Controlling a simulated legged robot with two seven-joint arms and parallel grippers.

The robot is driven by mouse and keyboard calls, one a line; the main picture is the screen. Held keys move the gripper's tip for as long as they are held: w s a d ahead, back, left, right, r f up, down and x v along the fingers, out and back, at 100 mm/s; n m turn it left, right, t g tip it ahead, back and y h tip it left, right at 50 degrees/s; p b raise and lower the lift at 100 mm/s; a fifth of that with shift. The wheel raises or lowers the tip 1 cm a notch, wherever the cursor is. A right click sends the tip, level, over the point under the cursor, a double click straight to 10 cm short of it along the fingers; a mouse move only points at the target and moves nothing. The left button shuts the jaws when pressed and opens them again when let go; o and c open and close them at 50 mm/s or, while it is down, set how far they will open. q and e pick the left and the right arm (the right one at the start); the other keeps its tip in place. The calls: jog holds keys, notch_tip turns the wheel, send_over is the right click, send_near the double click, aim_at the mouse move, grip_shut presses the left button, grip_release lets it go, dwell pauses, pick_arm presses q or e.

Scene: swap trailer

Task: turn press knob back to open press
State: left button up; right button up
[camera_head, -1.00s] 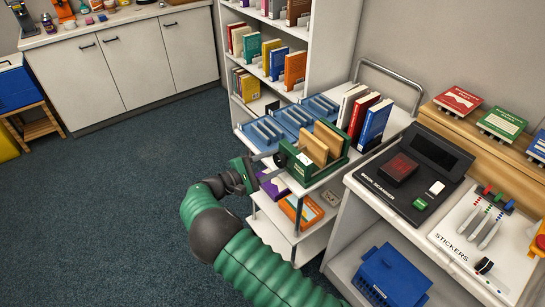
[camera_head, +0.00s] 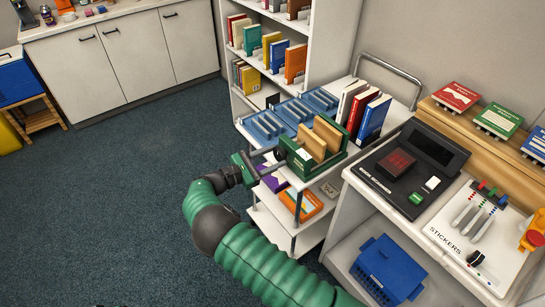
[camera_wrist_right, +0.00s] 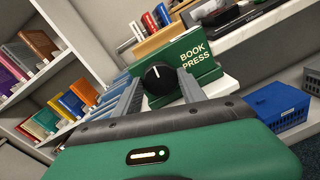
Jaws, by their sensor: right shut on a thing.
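The green book press (camera_head: 331,166) stands on the top of the white cart, with two tan boards (camera_head: 322,139) upright in it. Its front, lettered "BOOK PRESS" (camera_wrist_right: 196,56), faces the right wrist view. The round black knob (camera_wrist_right: 157,79) with a white pointer mark is on that front; the mark points up and slightly left in that view. My right gripper (camera_head: 277,157) reaches the knob from the left, and its two grey fingers (camera_wrist_right: 159,84) are shut on the knob's sides. My left gripper is not in view.
Blue book rests (camera_head: 267,126) lie behind the press, and upright books (camera_head: 370,119) stand right of it. A lower cart shelf holds an orange book (camera_head: 304,204). The scanner counter (camera_head: 352,180) is close on the right.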

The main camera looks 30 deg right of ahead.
dwell(0.3)
jog(key=o, duration=1.4)
jog(key=shift+w+d+f, duration=0.1)
jog(key=shift+d, duration=0.05)
jog(key=shift+c, duration=0.2)
